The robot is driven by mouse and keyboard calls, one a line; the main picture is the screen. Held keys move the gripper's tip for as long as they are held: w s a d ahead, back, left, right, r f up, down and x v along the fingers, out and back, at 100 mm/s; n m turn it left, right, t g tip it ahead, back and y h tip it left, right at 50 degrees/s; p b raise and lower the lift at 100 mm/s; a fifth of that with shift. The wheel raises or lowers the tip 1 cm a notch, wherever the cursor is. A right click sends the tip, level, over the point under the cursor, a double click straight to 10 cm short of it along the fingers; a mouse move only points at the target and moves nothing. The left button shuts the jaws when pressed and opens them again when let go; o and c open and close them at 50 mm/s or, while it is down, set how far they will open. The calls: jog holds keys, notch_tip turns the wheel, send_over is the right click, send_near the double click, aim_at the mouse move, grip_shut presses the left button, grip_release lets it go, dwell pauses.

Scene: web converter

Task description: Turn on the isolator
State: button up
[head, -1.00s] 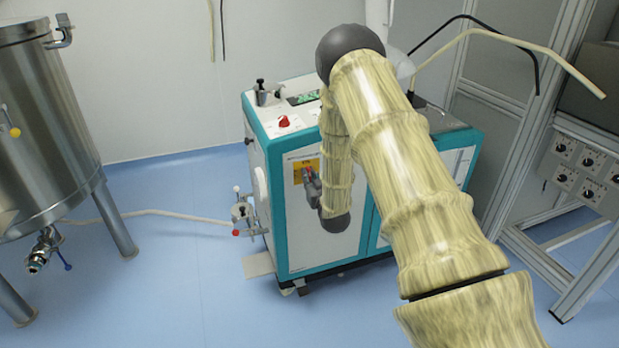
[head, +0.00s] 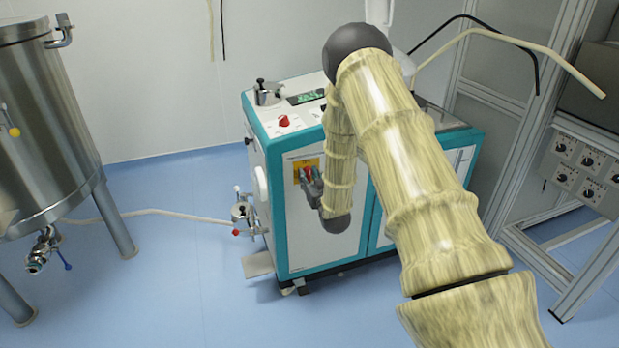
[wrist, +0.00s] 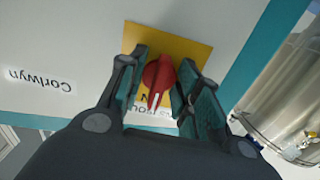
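The isolator is a red rotary knob (wrist: 158,73) on a yellow plate (wrist: 190,48), on the front of a white and teal cabinet. In the head view, the knob (head: 307,174) and plate (head: 299,165) show just left of my gripper (head: 311,182), which partly covers them. In the wrist view, my gripper (wrist: 162,70) has its fingers apart, one on each side of the knob. Narrow gaps seem to show beside the knob; contact is unclear. The knob's white mark points toward the bottom of the wrist picture, slightly left. Lettering on the plate is partly hidden.
The cabinet (head: 290,241) has another red knob (head: 284,121) and a lit display (head: 307,97) on top. A steel tank (head: 50,120) stands left, with a hose (head: 160,212) along the floor. A metal frame with a dial panel (head: 578,172) stands right. Blue floor is open in front.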

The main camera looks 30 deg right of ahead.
jog(key=v, duration=1.1)
jog(key=shift+s, duration=0.35)
jog(key=shift+a, duration=0.15)
